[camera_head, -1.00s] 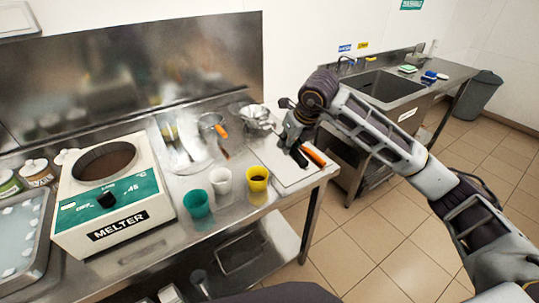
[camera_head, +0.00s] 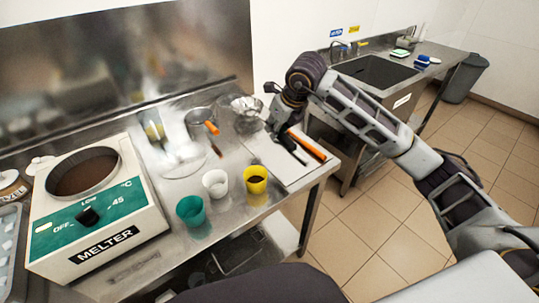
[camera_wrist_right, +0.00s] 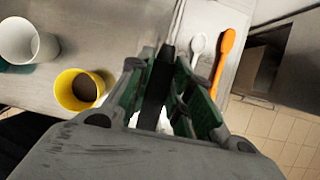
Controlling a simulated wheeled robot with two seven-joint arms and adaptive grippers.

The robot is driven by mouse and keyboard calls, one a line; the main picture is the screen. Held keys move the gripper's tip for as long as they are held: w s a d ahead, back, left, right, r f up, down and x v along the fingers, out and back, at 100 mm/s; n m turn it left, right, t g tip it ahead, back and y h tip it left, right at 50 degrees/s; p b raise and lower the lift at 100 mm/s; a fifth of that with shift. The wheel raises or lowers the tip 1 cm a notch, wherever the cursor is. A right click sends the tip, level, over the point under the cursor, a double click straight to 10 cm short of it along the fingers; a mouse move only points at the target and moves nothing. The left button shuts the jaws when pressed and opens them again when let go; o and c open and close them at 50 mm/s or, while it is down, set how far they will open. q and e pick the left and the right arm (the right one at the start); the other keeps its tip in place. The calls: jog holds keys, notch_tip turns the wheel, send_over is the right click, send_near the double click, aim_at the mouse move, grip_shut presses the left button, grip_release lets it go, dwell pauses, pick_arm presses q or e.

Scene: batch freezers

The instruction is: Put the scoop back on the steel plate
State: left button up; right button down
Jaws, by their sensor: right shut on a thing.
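My right gripper (camera_head: 282,128) is low over the right end of the steel table. It is shut on a dark handle (camera_wrist_right: 157,85), which I take to be the scoop's; a white part shows below it in the wrist view. The scoop's bowl cannot be made out. A pale flat plate (camera_head: 270,165) lies beneath the gripper at the table's right end. On it lie an orange-handled utensil (camera_head: 307,145) and a white spoon (camera_wrist_right: 197,45), to the right of the fingers in the wrist view. Contact between scoop and plate cannot be told. My left gripper is not in view.
Yellow (camera_head: 256,180), white (camera_head: 215,183) and green (camera_head: 190,210) cups stand left of the plate. A melter (camera_head: 95,205) fills the table's left side. A metal bowl (camera_head: 245,112) and an orange-handled tool (camera_head: 212,128) are behind.

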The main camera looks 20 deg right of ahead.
aim_at(286, 138)
jog(key=shift+f, duration=0.1)
jog(key=shift+f, duration=3.05)
jog(key=shift+f, duration=1.85)
jog(key=shift+f, duration=0.1)
jog(key=c, duration=1.3)
grip_release()
jog(key=v, duration=1.2)
